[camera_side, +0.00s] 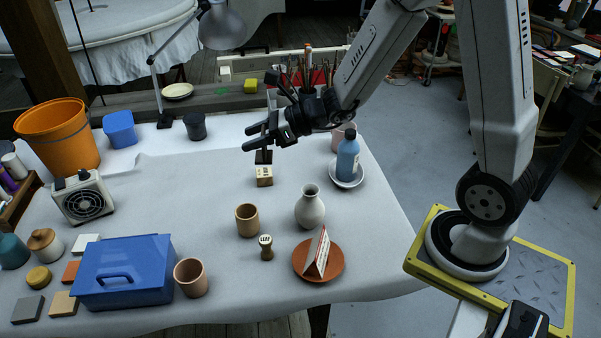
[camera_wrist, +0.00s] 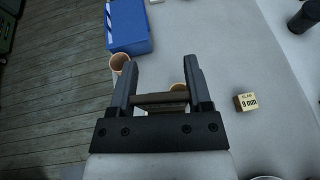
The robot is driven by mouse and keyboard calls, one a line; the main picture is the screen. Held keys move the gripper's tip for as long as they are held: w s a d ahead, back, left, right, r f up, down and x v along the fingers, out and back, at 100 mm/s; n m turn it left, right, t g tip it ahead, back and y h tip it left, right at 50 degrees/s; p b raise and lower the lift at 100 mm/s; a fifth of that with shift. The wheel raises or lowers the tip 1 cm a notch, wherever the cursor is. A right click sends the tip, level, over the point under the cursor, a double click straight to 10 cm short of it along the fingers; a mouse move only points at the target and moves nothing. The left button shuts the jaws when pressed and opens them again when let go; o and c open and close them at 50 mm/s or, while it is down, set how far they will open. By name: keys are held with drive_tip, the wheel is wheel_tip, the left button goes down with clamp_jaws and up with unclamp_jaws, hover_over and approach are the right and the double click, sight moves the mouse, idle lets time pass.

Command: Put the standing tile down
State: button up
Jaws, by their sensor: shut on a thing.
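My gripper (camera_side: 250,138) is above the middle of the white-covered table, its fingers pointing left in the side view. A dark, thin tile (camera_side: 263,157) hangs at the fingers, just behind the small wooden cube. In the wrist view my gripper (camera_wrist: 160,68) has the tile (camera_wrist: 160,98) between its two fingers, seen as a dark brown bar edge-on. The gripper is shut on this tile. Most of its faces are hidden, and I cannot tell whether its lower edge touches the table.
A cube marked 9 mm (camera_side: 264,177) stands close by. Around it are a tan cup (camera_side: 247,220), a pale vase (camera_side: 309,210), a blue bottle (camera_side: 347,158), a stamp (camera_side: 266,248) and a terracotta dish (camera_side: 334,270) with a card. The cloth left of the cube is clear.

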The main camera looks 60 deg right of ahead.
drive_tip(key=s+a+f+n+g+y, duration=0.3)
drive_tip(key=s+f+n+g+y, duration=0.3)
drive_tip(key=s+f+n+g, duration=0.5)
drive_tip(key=s+d+f+n+g+h, duration=0.25)
drive_tip(key=s+n+g, duration=0.25)
drive_tip(key=s, duration=0.3)
drive_tip(key=s+d+f+n+g+h, duration=0.1)
drive_tip(key=s+d+n+g+h, duration=0.25)
drive_tip(key=s+n+g, duration=0.35)
drive_tip(key=s+d+n+h, duration=0.3)
drive_tip(key=d+n+h, duration=0.2)
drive_tip(key=d+h, duration=0.2)
drive_tip(key=s+d+n+h, duration=0.3)
drive_tip(key=d+n+h, duration=0.2)
drive_tip(key=d+h, duration=0.1)
drive_tip(key=w+d+f+n+t+h, duration=0.4)
drive_tip(key=w+d+n+t+h, duration=0.4)
drive_tip(key=n+t, duration=0.4)
drive_tip(key=shift+w+n, duration=0.8)
